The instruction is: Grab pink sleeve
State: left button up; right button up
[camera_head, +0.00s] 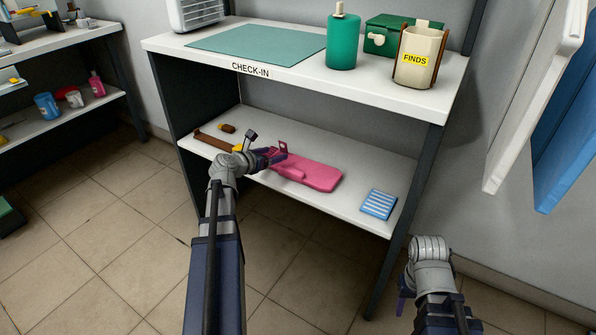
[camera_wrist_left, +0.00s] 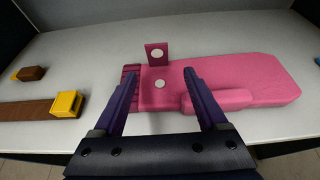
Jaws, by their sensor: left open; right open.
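The pink sleeve (camera_head: 315,174) lies flat on the lower shelf of the check-in stand. In the left wrist view the pink sleeve (camera_wrist_left: 245,80) stretches to the right, with a raised flap and two pale round studs at its left end. My left gripper (camera_head: 265,148) is at that left end. In the left wrist view my left gripper (camera_wrist_left: 160,90) is open, with its purple fingers on either side of the stud end; whether they touch it I cannot tell. My right gripper (camera_head: 403,290) is low at the right, away from the shelf and partly hidden by its own wrist.
On the lower shelf (camera_head: 345,212) lie a brown strap (camera_head: 212,141) with a yellow buckle, left of the sleeve, and a blue striped cloth (camera_head: 378,204) to its right. The upper shelf (camera_head: 165,45) overhangs, holding a green bottle (camera_head: 342,42) and a FINDS cup (camera_head: 418,55).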

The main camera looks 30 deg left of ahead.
aim_at(283, 151)
pick_arm(q)
jog(key=b+x, duration=0.2)
jog(key=x, duration=0.3)
jog(key=shift+w+a+f, duration=0.1)
jog(key=shift+f, duration=0.1)
jog(key=shift+r, duration=0.1)
grip_shut()
dwell(0.3)
